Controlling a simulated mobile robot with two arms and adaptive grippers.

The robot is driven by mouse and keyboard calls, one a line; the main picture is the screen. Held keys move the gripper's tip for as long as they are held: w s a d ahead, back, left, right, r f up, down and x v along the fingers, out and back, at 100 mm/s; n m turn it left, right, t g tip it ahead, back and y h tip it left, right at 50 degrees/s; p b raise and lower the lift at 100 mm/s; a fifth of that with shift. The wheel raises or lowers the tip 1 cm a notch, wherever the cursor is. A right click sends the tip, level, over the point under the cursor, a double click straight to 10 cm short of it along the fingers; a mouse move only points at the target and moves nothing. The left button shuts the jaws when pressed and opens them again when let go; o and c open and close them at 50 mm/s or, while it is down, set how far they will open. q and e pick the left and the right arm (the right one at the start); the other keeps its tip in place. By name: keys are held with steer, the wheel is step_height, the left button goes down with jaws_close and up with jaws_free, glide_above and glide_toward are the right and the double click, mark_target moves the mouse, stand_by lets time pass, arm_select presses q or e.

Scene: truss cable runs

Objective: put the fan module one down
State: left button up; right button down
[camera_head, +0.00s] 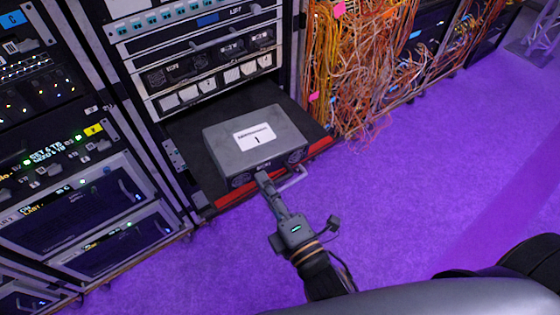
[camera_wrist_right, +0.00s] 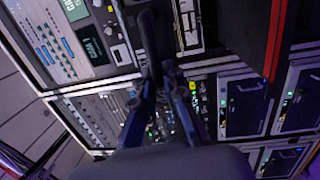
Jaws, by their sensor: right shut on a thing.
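The fan module (camera_head: 277,150) is a grey box with a white label marked 1 on top and round fan grilles and a silver handle on its front. In the head view it is on or just over a dark pull-out shelf (camera_head: 190,130) with a red front edge; I cannot tell if its underside touches. My right gripper (camera_head: 265,180) is shut on the module's front handle. In the wrist view the gripper's fingers (camera_wrist_right: 160,85) are dark, and the module is hard to make out there. My left gripper is not in view.
Rack units with switches (camera_head: 215,85) are above and behind the shelf. Another rack with lit displays (camera_head: 60,150) stands to the left. Tangled orange cables (camera_head: 345,60) hang close to the shelf's right side. The purple floor (camera_head: 430,170) is clear in front.

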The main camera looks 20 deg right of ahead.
mark_target(238, 186)
steer(key=shift+n+g+y, duration=0.5)
steer(key=shift+n+y, duration=0.2)
steer(key=shift+n, duration=0.1)
steer(key=a, duration=0.2)
steer(key=a+f, duration=0.1)
steer(key=a, duration=0.1)
steer(key=shift+s+a+f, duration=0.1)
steer(key=shift+s+a, duration=0.05)
steer(key=shift+s, duration=0.05)
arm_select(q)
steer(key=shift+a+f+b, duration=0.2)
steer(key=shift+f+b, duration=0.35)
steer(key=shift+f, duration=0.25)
arm_select(e)
steer(key=w+d+f, duration=0.7)
steer(key=d+f, duration=0.4)
steer(key=f, duration=0.2)
steer(key=shift+f, duration=0.2)
steer(key=c, duration=1.4)
jaws_free()
steer(key=shift+f, duration=0.15)
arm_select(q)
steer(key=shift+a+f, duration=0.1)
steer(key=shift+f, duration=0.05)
arm_select(e)
steer(key=shift+s, duration=0.1)
